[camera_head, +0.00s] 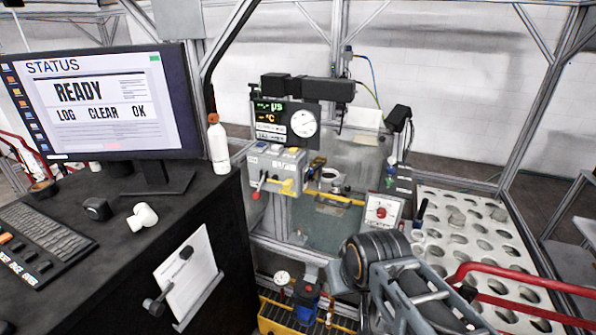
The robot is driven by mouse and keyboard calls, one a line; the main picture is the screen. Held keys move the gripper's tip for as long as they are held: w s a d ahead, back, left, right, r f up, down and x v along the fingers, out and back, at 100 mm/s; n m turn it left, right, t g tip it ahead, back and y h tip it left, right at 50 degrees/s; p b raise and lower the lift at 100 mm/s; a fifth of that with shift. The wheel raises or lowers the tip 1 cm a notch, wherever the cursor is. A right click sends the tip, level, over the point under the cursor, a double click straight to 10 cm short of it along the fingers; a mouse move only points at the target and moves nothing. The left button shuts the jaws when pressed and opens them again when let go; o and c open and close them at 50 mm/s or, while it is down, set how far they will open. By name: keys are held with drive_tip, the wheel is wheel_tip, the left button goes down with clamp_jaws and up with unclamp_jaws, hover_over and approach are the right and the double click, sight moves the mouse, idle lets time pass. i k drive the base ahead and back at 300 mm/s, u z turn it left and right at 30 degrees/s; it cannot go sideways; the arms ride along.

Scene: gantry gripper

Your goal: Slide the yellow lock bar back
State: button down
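A yellow bar (335,198) lies across the front of the clear-walled machine enclosure, right of the grey control box, and I take it to be the lock bar. A shorter yellow piece (289,187) sits at the lower right of the grey control box (275,164). Whether the two yellow parts join is too small to tell. Part of my arm shows at the lower right, in front of and below the enclosure, apart from the yellow bar in the picture. I cannot make out gripper fingers.
A monitor (105,105) reading READY and a white bottle (218,145) stand on the dark desk at left. A readout with a dial (303,123) is above the enclosure. A perforated white table (460,275) and red tube rail (520,278) are at right. A yellow crate (275,325) is below.

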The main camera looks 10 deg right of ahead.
sight(288, 184)
drive_tip(key=u, duration=0.5)
drive_tip(key=i, duration=0.95)
drive_tip(key=u, duration=0.85)
